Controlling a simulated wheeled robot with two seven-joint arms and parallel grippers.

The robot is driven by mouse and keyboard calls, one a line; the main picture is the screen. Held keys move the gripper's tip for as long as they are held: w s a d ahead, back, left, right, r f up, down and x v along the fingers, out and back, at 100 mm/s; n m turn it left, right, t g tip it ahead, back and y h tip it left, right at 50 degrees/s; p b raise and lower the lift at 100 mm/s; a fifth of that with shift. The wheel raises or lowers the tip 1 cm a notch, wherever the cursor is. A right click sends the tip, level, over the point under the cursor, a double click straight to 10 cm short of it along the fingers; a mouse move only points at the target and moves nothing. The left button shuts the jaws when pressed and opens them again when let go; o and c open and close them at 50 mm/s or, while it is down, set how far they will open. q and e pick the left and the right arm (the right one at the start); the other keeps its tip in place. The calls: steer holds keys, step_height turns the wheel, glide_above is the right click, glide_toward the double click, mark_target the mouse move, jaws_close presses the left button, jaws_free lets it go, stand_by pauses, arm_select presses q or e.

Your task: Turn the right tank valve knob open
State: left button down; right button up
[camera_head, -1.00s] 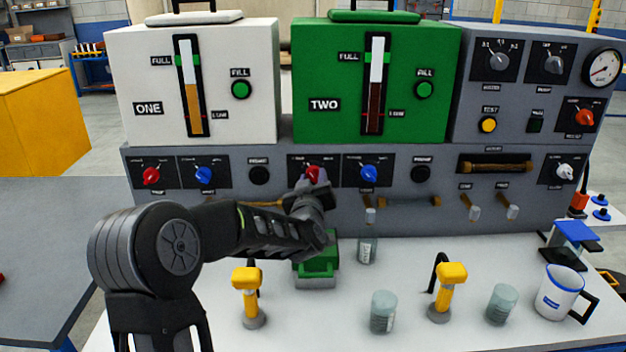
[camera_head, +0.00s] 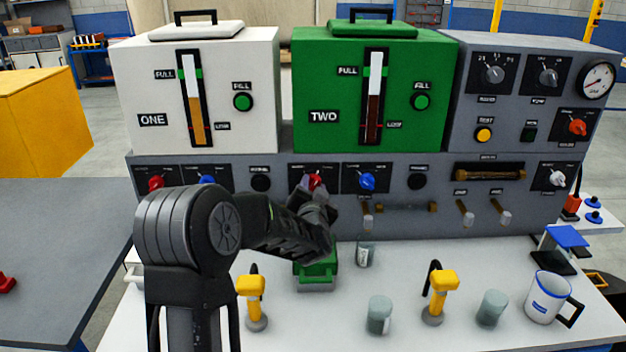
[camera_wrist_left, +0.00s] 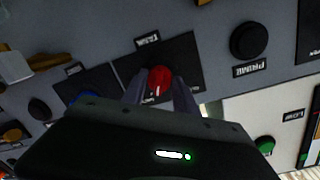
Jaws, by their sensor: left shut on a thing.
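The right tank valve knob (camera_head: 316,181) is red and sits on a black plate on the grey panel, below the green tank marked TWO (camera_head: 324,117). My left gripper (camera_head: 314,190) is at this knob, its fingers partly hidden behind my own wrist in the head view. In the left wrist view the red knob (camera_wrist_left: 158,79) sits between the two fingers of my left gripper (camera_wrist_left: 158,88), which is shut on it. A pale pointer line shows on the knob, but its exact setting is hard to read. My right gripper is not in view.
A blue knob (camera_head: 367,181) and a black button (camera_head: 417,180) are to the right. Another red knob (camera_head: 156,183) is under the white tank (camera_head: 140,89). Yellow taps (camera_head: 440,285), glass jars (camera_head: 379,315) and a mug (camera_head: 548,297) stand on the white counter (camera_head: 330,335).

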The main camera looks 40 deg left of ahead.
arm_select(q)
steer(key=shift+d+r+m+p, duration=0.1)
steer(key=shift+r+m+p, duration=0.05)
steer(key=shift+m+p, duration=0.95)
steer(key=shift+m+g+p, duration=0.3)
steer(key=shift+m+p, duration=0.15)
steer(key=shift+m, duration=0.45)
steer(key=c, duration=1)
jaws_free()
steer(key=shift+o, duration=0.2)
steer(key=f+v, duration=0.1)
steer(key=v, duration=0.6)
steer(key=shift+s+d+r+b, duration=0.25)
steer(key=shift+s+b, duration=0.05)
steer(key=shift+b, duration=0.15)
